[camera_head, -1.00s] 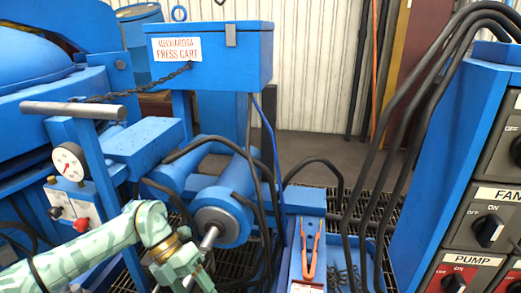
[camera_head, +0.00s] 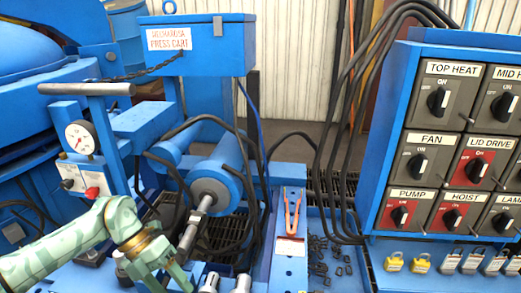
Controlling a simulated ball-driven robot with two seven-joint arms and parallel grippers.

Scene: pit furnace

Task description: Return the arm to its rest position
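My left arm (camera_head: 75,250), pale green with darker camouflage bands, comes in from the lower left of the head view. It bends down at a brass-coloured joint near the blue press cylinder (camera_head: 212,178). My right arm and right gripper are not in view.
A press cart with a dial gauge (camera_head: 78,137) and T-handle (camera_head: 85,89) stands left. A switch panel (camera_head: 440,150) stands right, with yellow padlocks (camera_head: 421,264) below it. Orange-handled pliers (camera_head: 292,212) lie on a blue ledge. Black hoses hang between.

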